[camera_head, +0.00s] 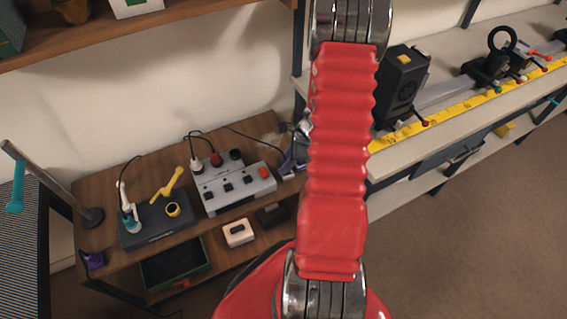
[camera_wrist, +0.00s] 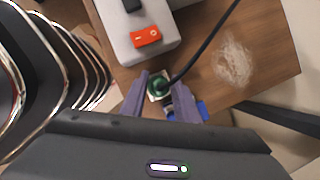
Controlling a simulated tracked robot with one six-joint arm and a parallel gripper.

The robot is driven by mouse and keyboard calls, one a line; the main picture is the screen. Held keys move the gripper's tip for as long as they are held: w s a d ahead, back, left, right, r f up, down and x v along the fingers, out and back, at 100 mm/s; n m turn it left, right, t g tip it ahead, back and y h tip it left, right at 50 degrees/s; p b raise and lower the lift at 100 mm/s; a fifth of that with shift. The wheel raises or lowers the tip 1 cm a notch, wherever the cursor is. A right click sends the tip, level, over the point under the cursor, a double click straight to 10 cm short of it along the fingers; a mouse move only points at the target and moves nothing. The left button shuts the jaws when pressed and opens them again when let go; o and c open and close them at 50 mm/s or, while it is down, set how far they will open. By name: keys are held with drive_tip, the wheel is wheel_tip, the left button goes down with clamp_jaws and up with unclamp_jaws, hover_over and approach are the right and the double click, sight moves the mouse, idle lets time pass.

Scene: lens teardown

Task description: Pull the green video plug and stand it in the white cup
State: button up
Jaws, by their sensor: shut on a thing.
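A green plug (camera_wrist: 158,84) sits between the purple fingertips of my gripper (camera_wrist: 164,88) in the wrist view. My gripper is shut on it, beside the grey socket box (camera_wrist: 130,12). A pale square edge shows around the green plug; I cannot tell whether it belongs to the plug, a socket or the cup. In the head view my gripper (camera_head: 290,165) is at the right end of the bench, right of the grey socket box (camera_head: 228,198). There the plug is hidden or too small to tell. I cannot make out the white cup in either view.
A black cable (camera_wrist: 205,45) runs from beside the plug to the top of the wrist view. White (camera_head: 197,163) and red (camera_head: 215,159) plugs stand at the socket box. A blue thing (camera_wrist: 203,109) lies beside my finger.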

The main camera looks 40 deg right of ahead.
drive_tip(key=shift+f, duration=0.55)
idle(0.6)
drive_tip(key=o, duration=1.3)
drive_tip(key=shift+c, duration=0.2)
drive_tip(key=v, duration=1.3)
drive_tip(key=shift+r, duration=0.35)
drive_tip(key=shift+d, duration=0.1)
